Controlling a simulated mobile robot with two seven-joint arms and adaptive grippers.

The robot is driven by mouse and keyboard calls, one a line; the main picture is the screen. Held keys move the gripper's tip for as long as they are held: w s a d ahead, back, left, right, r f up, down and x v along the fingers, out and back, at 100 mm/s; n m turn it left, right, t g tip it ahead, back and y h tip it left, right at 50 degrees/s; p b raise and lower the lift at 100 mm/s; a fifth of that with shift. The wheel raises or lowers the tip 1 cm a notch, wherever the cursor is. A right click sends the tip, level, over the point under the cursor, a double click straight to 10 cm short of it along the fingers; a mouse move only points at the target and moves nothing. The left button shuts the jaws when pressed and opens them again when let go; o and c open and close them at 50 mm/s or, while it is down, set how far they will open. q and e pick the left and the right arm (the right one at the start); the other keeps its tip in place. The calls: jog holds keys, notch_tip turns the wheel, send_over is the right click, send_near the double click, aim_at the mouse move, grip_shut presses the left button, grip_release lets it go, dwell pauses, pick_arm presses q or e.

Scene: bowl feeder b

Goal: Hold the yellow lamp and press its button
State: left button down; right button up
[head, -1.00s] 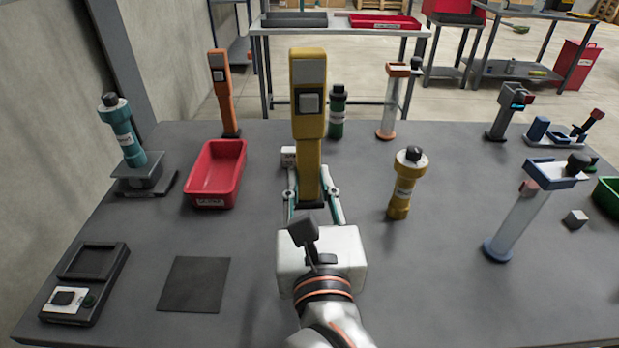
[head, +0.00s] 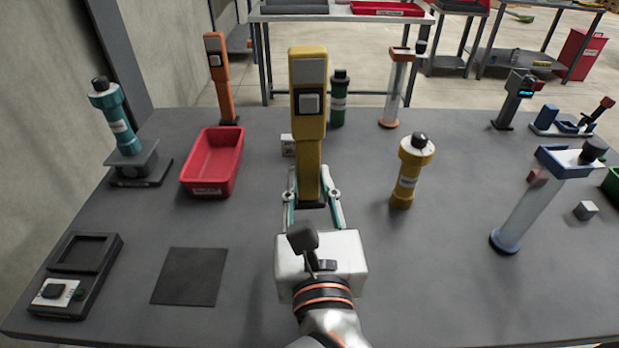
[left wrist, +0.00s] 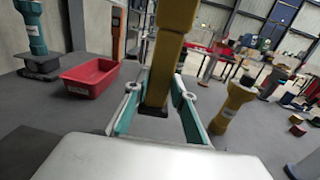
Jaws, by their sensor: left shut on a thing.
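The yellow lamp (head: 309,128) is a tall, upright post with a dark foot and a pale square button (head: 310,103) on its upper face. My left gripper (head: 314,197) is shut on its lower part, one finger on each side. In the left wrist view the lamp (left wrist: 168,60) rises between the fingers (left wrist: 155,103), and its top is cut off. Whether its foot touches the table is hard to tell. My right gripper is not in view.
A yellow cylinder with a black knob (head: 411,172) stands right of the lamp on the grey table (head: 400,280). A red tray (head: 213,164) and a teal cylinder (head: 113,122) are at left. A dark mat (head: 189,277) lies front left. A clear-bodied post (head: 528,210) stands at right.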

aim_at(309, 200)
pick_arm(q)
jog(key=shift+f, duration=0.4)
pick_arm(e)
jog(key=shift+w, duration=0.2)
pick_arm(q)
jog(key=shift+f+b, duration=0.2)
jog(key=shift+b, duration=0.15)
jog(key=shift+f, duration=0.35)
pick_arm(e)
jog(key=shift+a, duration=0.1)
pick_arm(q)
jog(key=shift+f+b, duration=0.2)
jog(key=shift+b, duration=0.15)
jog(key=shift+f, duration=0.35)
jog(key=shift+f+b, duration=0.35)
jog(key=shift+b, duration=0.05)
jog(key=shift+f, duration=0.1)
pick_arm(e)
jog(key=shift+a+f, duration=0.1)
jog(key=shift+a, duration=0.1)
pick_arm(q)
jog(key=shift+f+b, duration=0.3)
jog(key=shift+f, duration=0.05)
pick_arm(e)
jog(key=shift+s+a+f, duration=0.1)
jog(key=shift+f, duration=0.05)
